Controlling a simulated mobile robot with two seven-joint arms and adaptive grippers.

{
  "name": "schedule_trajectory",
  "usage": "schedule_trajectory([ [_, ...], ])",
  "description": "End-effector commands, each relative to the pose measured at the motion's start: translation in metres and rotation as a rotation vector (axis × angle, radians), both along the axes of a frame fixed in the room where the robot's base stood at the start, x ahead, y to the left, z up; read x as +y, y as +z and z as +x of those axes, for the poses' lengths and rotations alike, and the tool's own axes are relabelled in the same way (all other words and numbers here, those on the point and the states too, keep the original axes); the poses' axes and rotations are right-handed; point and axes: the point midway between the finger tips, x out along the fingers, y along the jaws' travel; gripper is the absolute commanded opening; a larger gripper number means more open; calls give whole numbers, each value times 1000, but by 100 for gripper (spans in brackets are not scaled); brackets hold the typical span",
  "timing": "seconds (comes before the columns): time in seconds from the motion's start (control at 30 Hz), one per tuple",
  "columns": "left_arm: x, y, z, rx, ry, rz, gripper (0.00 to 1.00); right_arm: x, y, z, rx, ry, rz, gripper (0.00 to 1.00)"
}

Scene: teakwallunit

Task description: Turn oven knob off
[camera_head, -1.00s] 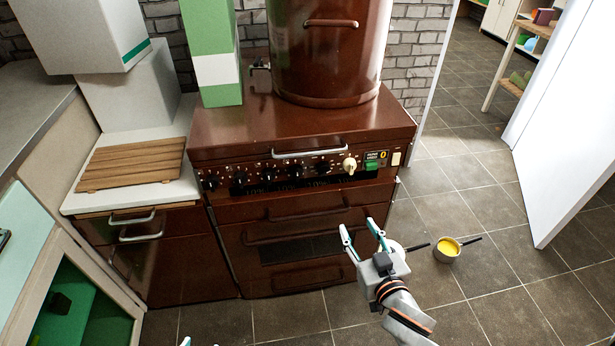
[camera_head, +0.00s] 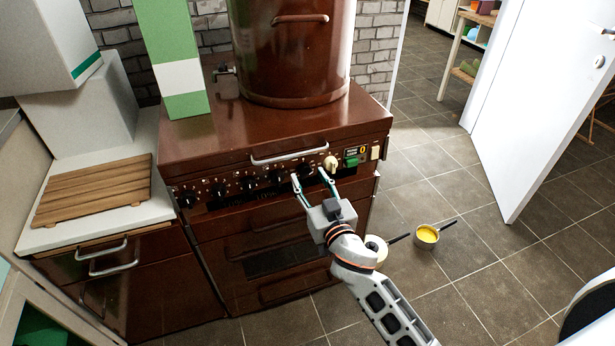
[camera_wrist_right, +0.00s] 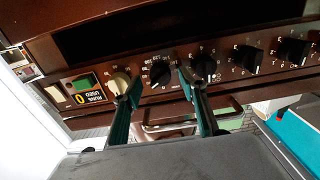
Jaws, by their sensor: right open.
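The brown oven (camera_head: 280,250) stands ahead with a row of black knobs (camera_head: 219,190) and one cream knob (camera_head: 331,163) at the right end of its panel. My right gripper (camera_head: 310,180) is open in front of the panel, near the cream knob and the black knob beside it. In the right wrist view, one fingertip is close to the cream knob (camera_wrist_right: 119,84) and the other is just beside the neighbouring black knob (camera_wrist_right: 160,74). That black knob lies between the fingers in the picture; I cannot tell whether either finger touches. My left gripper is not in view.
A horizontal handle (camera_head: 289,154) sticks out above the knobs. A green switch (camera_head: 351,161) is right of the cream knob. Yellow-filled pans (camera_head: 427,235) are on the floor at right. A counter with a wooden board (camera_head: 93,190) adjoins the oven's left.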

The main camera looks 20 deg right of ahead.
Motion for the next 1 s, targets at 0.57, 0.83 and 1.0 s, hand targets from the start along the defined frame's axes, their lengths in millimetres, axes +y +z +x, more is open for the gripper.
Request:
schedule_trajectory([
  [0.57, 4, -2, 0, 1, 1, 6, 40, 1, 0, 16, 1, 0, 0, 19],
  [0.83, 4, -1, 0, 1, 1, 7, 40, 1, 0, 16, 1, 0, -3, 4],
  [1.0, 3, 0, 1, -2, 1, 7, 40, 1, 0, 16, 0, 0, -35, 4],
])
